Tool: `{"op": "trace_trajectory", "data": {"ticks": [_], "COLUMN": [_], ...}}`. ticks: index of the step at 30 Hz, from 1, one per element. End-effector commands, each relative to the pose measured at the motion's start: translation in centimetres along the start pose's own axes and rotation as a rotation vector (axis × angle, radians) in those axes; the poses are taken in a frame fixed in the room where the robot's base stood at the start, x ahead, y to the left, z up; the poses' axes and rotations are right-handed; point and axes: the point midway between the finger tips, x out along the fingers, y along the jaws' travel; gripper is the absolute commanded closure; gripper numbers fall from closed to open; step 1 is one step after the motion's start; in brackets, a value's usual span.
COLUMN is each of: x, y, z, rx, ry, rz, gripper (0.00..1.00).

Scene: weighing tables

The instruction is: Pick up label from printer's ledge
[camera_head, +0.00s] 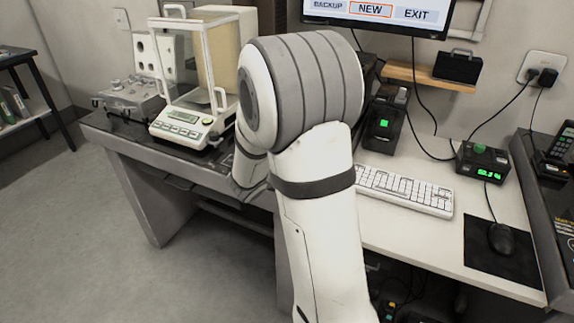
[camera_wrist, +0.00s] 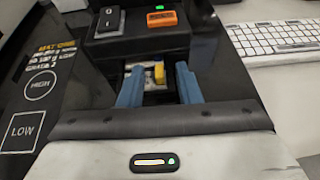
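The black printer (camera_wrist: 137,40) fills the top of the wrist view, with a black rocker switch and an orange button; a black device with a green light, apparently the same printer (camera_head: 383,125), stands behind my arm in the head view. My gripper (camera_wrist: 158,82) has two blue fingers, spread apart, reaching toward the printer's front. Between the fingertips is a small recess with a pale patch and a yellow piece (camera_wrist: 159,73). I cannot tell whether the pale patch is the label. Nothing is visibly clamped. My arm hides the gripper in the head view.
A balance (camera_head: 190,115) with a glass shield stands left of my arm. A monitor (camera_head: 380,12) is behind, and a mouse (camera_head: 501,238) is at right.

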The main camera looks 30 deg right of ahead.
Motion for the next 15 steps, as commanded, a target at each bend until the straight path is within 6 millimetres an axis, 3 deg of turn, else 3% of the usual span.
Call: {"op": "trace_trajectory", "data": {"ticks": [11, 15], "x": [-0.05, -0.06], "y": [0.02, 0.04], "z": [-0.01, -0.01], "rx": [0.0, 0.0], "ry": [0.0, 0.0], "rz": [0.0, 0.001], "gripper": [1.0, 1.0]}}
